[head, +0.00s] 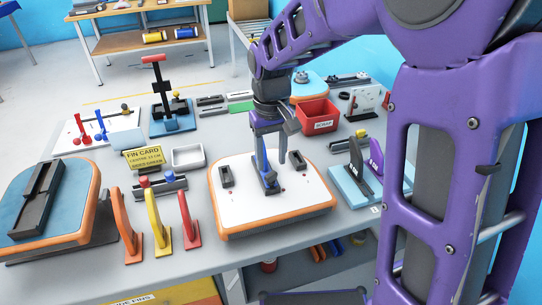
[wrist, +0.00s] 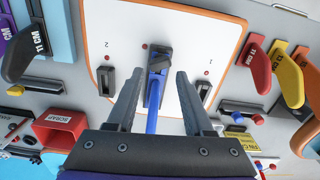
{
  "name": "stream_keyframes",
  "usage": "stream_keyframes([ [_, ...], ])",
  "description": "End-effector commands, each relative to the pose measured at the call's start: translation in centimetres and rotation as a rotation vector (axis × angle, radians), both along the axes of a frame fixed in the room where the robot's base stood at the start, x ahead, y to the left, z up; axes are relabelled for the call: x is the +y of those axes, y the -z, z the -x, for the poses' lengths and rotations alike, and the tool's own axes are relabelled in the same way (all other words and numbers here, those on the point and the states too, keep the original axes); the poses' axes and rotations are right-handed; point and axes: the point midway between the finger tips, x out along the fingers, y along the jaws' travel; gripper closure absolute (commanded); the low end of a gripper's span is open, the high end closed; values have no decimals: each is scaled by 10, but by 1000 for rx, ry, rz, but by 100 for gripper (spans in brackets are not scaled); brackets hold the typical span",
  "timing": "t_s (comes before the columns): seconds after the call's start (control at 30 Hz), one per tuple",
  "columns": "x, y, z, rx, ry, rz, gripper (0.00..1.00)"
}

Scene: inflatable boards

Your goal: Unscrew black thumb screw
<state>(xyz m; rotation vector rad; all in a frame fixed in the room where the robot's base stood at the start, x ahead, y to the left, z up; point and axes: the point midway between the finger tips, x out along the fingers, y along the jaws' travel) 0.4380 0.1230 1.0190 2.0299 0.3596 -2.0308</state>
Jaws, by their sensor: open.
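A white board with an orange rim (head: 320,190) lies flat on the table; it also fills the middle of the wrist view (wrist: 215,40). A blue fin (wrist: 152,118) stands upright at the board's middle, in a dark central box. A black side box stands on each side, one marked 2 (wrist: 107,80) and one marked 1 (wrist: 203,91). My gripper (wrist: 159,74) is open above the board, with one finger on each side of the blue fin, apparently holding nothing. I cannot pick out the black thumb screw for certain; the fin and gripper cover part of the central box.
Orange, yellow (head: 157,220) and red fins stand left of the board. A white tray (head: 188,157), a yellow fin card (head: 144,158) and a red scrap bin (head: 314,117) stand behind. Black and purple fins (head: 376,158) stand right. A blue board (head: 50,195) lies far left.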

Motion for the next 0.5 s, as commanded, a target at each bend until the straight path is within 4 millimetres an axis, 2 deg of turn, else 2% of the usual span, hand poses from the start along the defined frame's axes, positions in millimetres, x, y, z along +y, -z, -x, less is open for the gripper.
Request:
stream_keyframes([
  [0.13,0,0,0,0,124,0,48],
  [0.5,1,0,0,-1,185,-1,48],
])
